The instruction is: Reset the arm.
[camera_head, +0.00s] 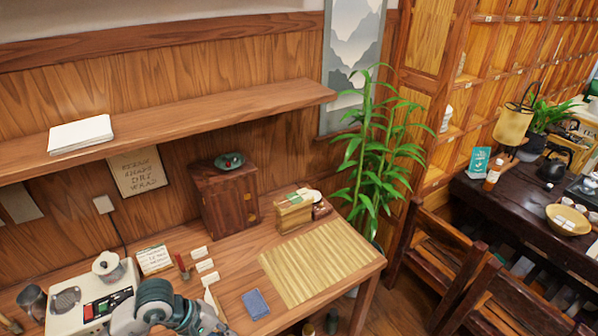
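Part of one of my arms, grey and teal with rounded joints, shows at the bottom edge of the head view, left of the middle. It stands in front of the white machine and the near edge of the wooden table (228,285). I make out no gripper fingers on it, and the frame's lower edge cuts it off. No second arm can be clearly made out. I see nothing held.
The table bears a white machine (62,326), a bamboo mat (318,262), a blue packet (256,304), a wooden cabinet (226,203) and small white cards (204,265). A shelf (200,110) overhangs the back. A plant (372,160) and chairs (432,255) stand to the right.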

